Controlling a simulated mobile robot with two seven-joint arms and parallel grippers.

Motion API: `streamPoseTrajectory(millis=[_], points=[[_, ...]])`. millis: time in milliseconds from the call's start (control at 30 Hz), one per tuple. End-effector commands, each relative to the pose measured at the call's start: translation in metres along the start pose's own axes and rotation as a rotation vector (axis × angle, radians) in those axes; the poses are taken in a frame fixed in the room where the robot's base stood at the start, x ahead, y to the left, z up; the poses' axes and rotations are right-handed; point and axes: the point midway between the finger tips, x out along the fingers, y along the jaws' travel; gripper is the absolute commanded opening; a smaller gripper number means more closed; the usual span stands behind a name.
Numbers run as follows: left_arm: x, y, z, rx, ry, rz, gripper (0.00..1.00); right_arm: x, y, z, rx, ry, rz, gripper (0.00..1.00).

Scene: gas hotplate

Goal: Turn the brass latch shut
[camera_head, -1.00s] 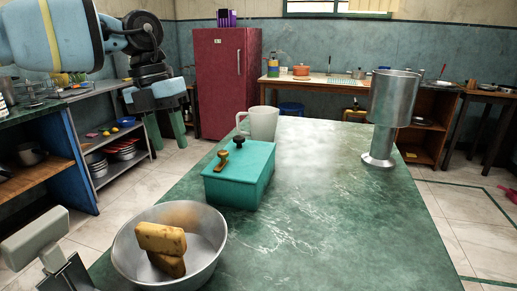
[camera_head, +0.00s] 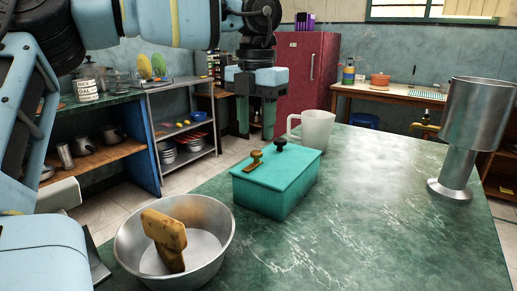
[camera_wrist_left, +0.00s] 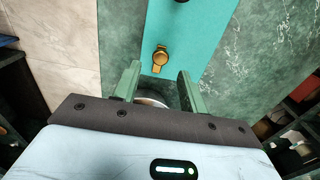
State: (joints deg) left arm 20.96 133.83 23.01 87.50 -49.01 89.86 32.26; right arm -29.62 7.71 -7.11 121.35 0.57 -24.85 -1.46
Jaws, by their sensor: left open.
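The brass latch (camera_head: 254,160) sits on top of the teal box (camera_head: 290,196), near its left edge. In the left wrist view the latch (camera_wrist_left: 160,58) is long and narrow, lying roughly along the length of the teal box (camera_wrist_left: 190,32) near its short edge. A dark round knob (camera_head: 280,143) stands on the lid behind it. My left gripper (camera_head: 255,126) points down with open, empty fingers, above and apart from the box. In the wrist view the latch lies just beyond and between the fingertips (camera_wrist_left: 160,72). My right gripper is not in view.
A metal cup-topped stand (camera_head: 459,170) is at the right. The green marble tabletop (camera_head: 385,215) between is clear.

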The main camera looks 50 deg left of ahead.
Motion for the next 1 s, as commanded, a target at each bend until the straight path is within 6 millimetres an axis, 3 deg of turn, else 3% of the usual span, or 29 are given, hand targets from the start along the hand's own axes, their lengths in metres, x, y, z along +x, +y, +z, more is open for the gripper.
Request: streamPoseTrajectory(millis=[100,300,700,1000], points=[[0.022,0.000,0.000,0.000,0.004,0.000,0.43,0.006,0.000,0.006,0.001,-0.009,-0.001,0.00],[0.044,0.000,0.000,-0.001,0.002,0.000,0.43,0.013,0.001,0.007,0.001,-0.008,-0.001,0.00],[0.051,0.000,0.000,-0.001,0.000,0.000,0.43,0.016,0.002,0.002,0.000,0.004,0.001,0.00],[0.051,0.000,0.000,-0.001,0.000,0.000,0.05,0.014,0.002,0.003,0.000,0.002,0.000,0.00]])
